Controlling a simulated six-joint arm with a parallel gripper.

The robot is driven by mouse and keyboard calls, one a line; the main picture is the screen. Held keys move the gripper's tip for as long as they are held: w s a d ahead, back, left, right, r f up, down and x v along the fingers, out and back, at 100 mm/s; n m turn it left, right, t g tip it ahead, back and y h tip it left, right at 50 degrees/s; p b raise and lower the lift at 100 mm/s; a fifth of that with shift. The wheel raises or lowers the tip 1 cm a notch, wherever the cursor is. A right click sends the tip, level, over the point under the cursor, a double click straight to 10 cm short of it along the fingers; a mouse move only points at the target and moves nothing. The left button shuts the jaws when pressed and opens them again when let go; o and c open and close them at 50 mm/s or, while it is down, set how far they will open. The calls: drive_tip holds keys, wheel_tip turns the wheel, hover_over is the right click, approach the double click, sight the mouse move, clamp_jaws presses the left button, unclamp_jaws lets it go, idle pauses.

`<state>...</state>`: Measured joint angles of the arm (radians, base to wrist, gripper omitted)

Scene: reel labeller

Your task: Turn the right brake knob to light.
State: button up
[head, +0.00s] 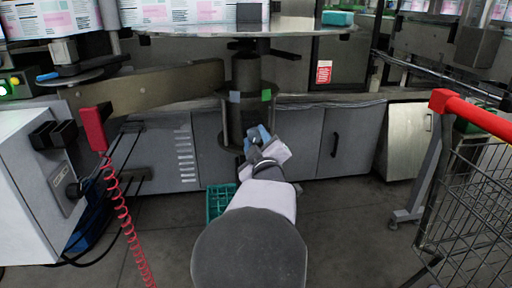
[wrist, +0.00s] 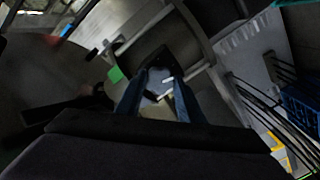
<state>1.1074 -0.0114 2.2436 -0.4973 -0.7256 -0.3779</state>
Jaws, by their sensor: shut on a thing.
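My gripper (head: 258,140) is at the lower part of the dark reel column (head: 246,75) in the head view, where my wrist hides most of what it holds. In the wrist view, the two bluish fingers of my gripper (wrist: 157,98) are closed about the brake knob (wrist: 158,84), a dark and grey piece with a small white mark. A green patch (head: 266,95) and a grey-blue patch (head: 235,97) are on the column above. A green patch (wrist: 116,74) also shows left of the knob in the wrist view. I cannot read the knob's setting.
The reel table (head: 300,27) is above my gripper. Grey cabinets (head: 300,140) stand behind it. A green crate (head: 219,202) is on the floor. A white box (head: 35,190) with a coiled red cable (head: 122,215) is left; a red-handled cart (head: 470,115) is right.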

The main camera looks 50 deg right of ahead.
drive_tip(key=n+b, duration=0.3)
drive_tip(key=n, duration=0.1)
drive_tip(key=n+b, duration=0.2)
drive_tip(key=shift+f+b, duration=0.25)
drive_tip(key=shift+b, duration=0.1)
drive_tip(key=n+b, duration=0.3)
drive_tip(key=n, duration=0.1)
drive_tip(key=n+b, duration=0.2)
drive_tip(key=n, duration=0.1)
drive_tip(key=shift+n+b, duration=0.4)
drive_tip(key=n+b, duration=0.2)
drive_tip(key=n, duration=0.1)
drive_tip(key=shift+n, duration=0.3)
drive_tip(key=n+b, duration=0.2)
drive_tip(key=n, duration=0.1)
drive_tip(key=shift+r+n, duration=0.1)
drive_tip(key=shift+n, duration=0.2)
drive_tip(key=n+b, duration=0.2)
drive_tip(key=n, duration=0.3)
drive_tip(key=shift+n+b, duration=0.4)
drive_tip(key=shift+r, duration=0.1)
